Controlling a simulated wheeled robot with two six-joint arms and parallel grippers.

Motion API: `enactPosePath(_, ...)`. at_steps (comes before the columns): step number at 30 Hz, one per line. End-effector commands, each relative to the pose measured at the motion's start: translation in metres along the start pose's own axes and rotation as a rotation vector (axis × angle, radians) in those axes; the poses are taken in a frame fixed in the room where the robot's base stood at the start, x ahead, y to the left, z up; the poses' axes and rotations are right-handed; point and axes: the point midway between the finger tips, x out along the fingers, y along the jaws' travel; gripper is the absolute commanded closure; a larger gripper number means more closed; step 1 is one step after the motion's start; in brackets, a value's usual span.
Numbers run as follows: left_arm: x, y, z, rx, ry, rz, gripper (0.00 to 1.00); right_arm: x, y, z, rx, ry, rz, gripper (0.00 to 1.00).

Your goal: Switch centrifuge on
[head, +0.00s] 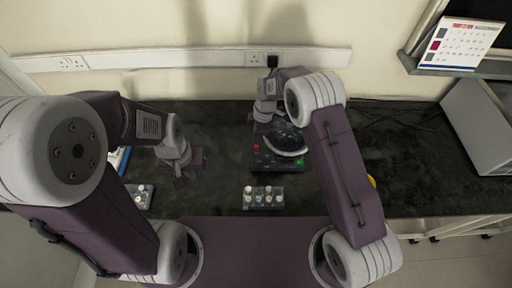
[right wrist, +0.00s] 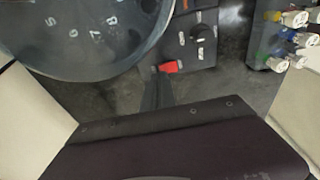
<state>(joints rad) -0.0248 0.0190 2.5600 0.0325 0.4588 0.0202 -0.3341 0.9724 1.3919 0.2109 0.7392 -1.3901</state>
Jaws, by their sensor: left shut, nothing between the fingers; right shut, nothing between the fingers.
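The centrifuge (head: 262,160) is a dark unit with a round bowl on the bench, partly behind my right arm in the head view. In the right wrist view its numbered round part (right wrist: 85,30) fills the upper left. Its red switch (right wrist: 168,67) sits at the panel edge, and a black knob (right wrist: 203,33) is beyond it. My right gripper (right wrist: 157,84) is shut and empty, its tips right by the red switch; I cannot tell if they touch. My left gripper (head: 196,160) is shut and empty over the bench, left of the centrifuge.
A tube rack (head: 264,197) stands in front of the centrifuge; another rack (head: 140,196) is at left. A grey box (head: 478,125) and a calendar (head: 461,44) are at right. A yellow object (head: 372,181) lies beside my right arm. Wall sockets (head: 180,58) run behind.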

Motion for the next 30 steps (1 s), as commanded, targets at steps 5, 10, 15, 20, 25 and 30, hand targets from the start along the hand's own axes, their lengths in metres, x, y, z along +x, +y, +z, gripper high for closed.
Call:
enactPosePath(5,0.003,0.000,0.000,0.000,0.000,0.000,1.00,0.003,0.000,0.001,0.000,0.000,0.000,1.00)
enactPosePath(10,0.005,0.000,0.001,0.000,0.000,0.000,1.00,0.006,0.000,0.001,0.000,0.000,0.000,1.00)
enactPosePath(15,0.006,0.000,0.001,0.000,0.000,0.000,1.00,0.008,0.000,0.001,0.000,0.000,0.000,1.00)
enactPosePath(20,0.008,0.000,0.001,0.000,0.000,0.000,1.00,0.011,0.000,0.002,0.000,0.000,0.000,1.00)
enactPosePath(25,0.010,0.000,0.001,0.000,0.000,0.000,1.00,0.013,0.000,0.002,0.000,0.000,0.000,1.00)
enactPosePath(30,0.012,0.000,0.001,0.000,0.000,0.000,1.00,0.016,0.000,0.002,0.000,0.000,0.000,1.00)
